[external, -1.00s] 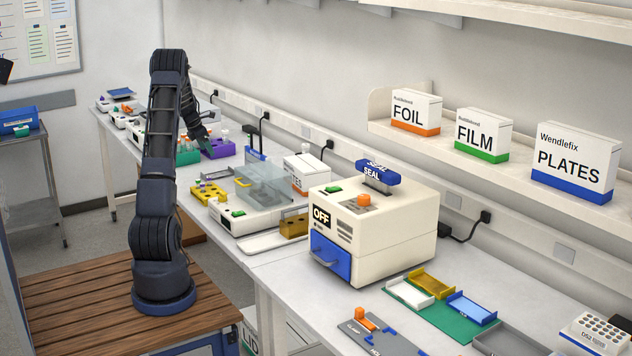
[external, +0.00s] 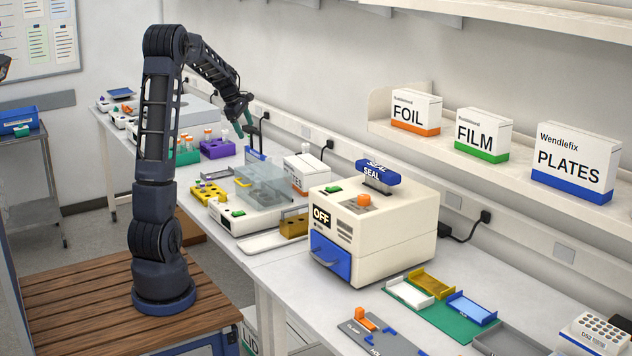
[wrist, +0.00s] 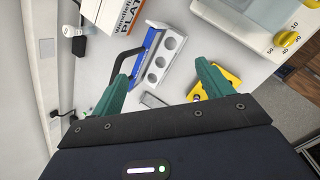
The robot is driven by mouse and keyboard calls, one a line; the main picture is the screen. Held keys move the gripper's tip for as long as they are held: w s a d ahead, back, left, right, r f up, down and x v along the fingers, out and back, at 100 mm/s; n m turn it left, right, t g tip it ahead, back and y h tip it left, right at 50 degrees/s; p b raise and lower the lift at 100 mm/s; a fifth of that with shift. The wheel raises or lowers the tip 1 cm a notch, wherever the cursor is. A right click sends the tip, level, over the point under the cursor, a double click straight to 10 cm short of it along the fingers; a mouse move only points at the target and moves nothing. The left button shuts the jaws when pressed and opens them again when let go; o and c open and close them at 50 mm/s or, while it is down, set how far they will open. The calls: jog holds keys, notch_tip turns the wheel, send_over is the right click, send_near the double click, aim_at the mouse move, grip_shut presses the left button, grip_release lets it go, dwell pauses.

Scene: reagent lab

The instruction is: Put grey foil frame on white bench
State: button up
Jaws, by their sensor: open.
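My gripper (external: 245,126) is open and empty, raised above the far part of the white bench (external: 285,268). In the wrist view its two green fingers (wrist: 163,72) are spread apart, pointing down at the bench. A small flat grey piece (wrist: 153,101) lies on the bench between the fingers, partly beside the left one; I cannot tell whether it is the grey foil frame. On the green mat (external: 462,329) lie a white frame (external: 408,293), a gold frame (external: 432,283) and a blue frame (external: 472,307). No frame there looks clearly grey.
Below my gripper stand a blue-and-white rack with holes (wrist: 165,55), a yellow block (wrist: 225,80) and a white box (wrist: 117,14). The sealer (external: 375,240) and a clear-lidded device (external: 262,188) stand nearer. A shelf with boxes (external: 415,112) overhangs the right side.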

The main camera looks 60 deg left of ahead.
jog(key=s+d+r+m, duration=0.3)
jog(key=d+m, duration=0.1)
jog(key=d, duration=0.6)
jog(key=s+d+r+m, duration=0.25)
jog(key=d+m, duration=0.25)
jog(key=d, duration=0.4)
jog(key=s+d+r+m, duration=0.2)
jog(key=s+d+m, duration=0.2)
jog(key=d, duration=0.6)
jog(key=s+d+f+m, duration=0.2)
jog(key=s+d+m, duration=0.4)
jog(key=s, duration=0.3)
jog(key=s+d+f+m, duration=0.1)
jog(key=s+d+m, duration=0.5)
jog(key=s+d, duration=0.2)
jog(key=shift+s+f+m, duration=0.4)
jog(key=shift+s, duration=0.05)
